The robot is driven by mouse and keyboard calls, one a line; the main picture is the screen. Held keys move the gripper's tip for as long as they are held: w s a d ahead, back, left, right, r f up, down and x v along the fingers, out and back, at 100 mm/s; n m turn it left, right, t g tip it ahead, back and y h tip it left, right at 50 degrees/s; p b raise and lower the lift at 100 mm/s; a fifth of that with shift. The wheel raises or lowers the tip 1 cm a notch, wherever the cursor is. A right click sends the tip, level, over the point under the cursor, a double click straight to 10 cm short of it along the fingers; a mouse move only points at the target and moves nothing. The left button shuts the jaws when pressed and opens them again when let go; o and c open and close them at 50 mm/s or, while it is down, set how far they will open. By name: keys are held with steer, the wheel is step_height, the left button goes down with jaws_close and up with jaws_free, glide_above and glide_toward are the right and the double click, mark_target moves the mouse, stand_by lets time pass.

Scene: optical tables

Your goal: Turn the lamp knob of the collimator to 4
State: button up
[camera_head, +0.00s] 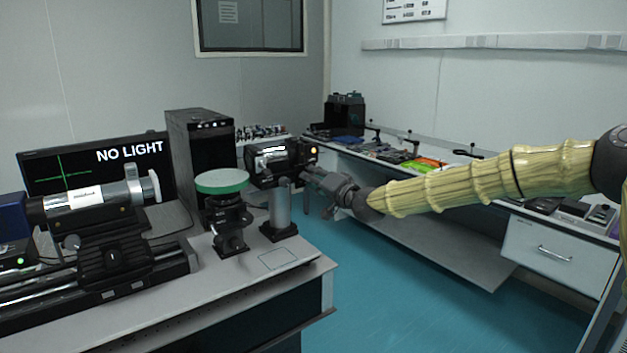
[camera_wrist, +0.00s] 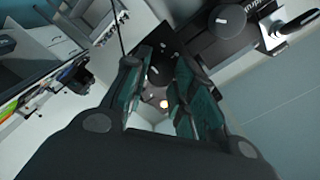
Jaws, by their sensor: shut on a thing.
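The collimator appears to be the black box-shaped unit (camera_head: 268,172) on a grey post at the right end of the near table. A small orange light glows on its right end. My gripper (camera_head: 308,177) reaches that end from the right. In the wrist view, my gripper (camera_wrist: 159,70) has its two dark green fingers on either side of a dark round knob (camera_wrist: 158,76), and is shut on it. A small pale light (camera_wrist: 163,103) shows just below the knob. The knob's scale and pointer cannot be read, and the fingers partly hide it.
A white-and-black tube instrument (camera_head: 95,198) lies further left, before a monitor (camera_head: 125,155) reading "NO LIGHT". A cluttered bench (camera_head: 560,228) runs along the right wall. Blue floor between the tables is clear.

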steer(key=o, duration=1)
steer(key=shift+o, duration=0.2)
steer(key=v, duration=1.2)
steer(key=shift+f, duration=0.1)
